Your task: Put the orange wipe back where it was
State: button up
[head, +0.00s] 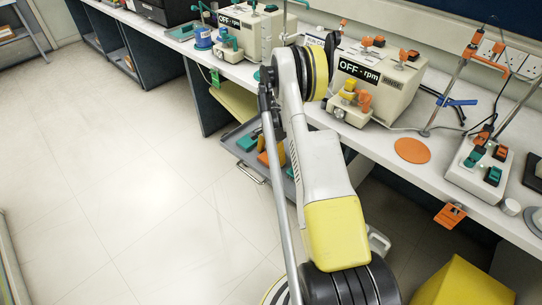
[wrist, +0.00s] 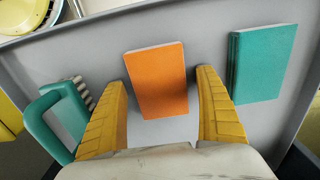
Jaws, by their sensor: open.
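In the wrist view a flat, rectangular orange piece (wrist: 156,80), which looks like the orange wipe, lies on the floor of a grey tray (wrist: 210,35). My gripper (wrist: 163,80) is open, with one yellow finger on each side of the orange piece. The fingers look apart from it, and it is not gripped. Its near end is close to my gripper's palm. In the head view the grey tray (head: 231,148) sticks out below the bench edge, with orange and teal pieces in it. My gripper cannot be made out clearly there.
A teal book-like block (wrist: 262,63) lies right of the right finger. A teal handled thing (wrist: 60,120) lies close by the left finger. The tray's walls surround them. The white bench (head: 375,150) above carries machines and a round orange mat (head: 412,150). The floor (head: 110,170) at left is clear.

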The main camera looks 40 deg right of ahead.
aim_at(271, 154)
notch_tip(271, 154, up, 12)
jog(key=r+p, duration=0.1)
jog(key=p, duration=0.4)
jog(key=s+a+r+n+t+h, duration=0.15)
jog(key=a+r+n, duration=0.25)
jog(key=a+r, duration=0.65)
jog(key=s+a+r+n+t+y, duration=0.15)
jog(key=a+r+n, duration=0.25)
jog(key=a+r, duration=0.65)
jog(key=s+a+r+n+t, duration=0.2)
jog(key=s+a+r+n, duration=0.1)
jog(key=s+a, duration=0.3)
jog(key=s+a+r+n+t, duration=0.2)
jog(key=s+a+r+n, duration=0.2)
jog(key=s, duration=0.7)
jog(key=a+n, duration=0.2)
jog(key=a, duration=0.1)
jog(key=shift+a+r, duration=0.2)
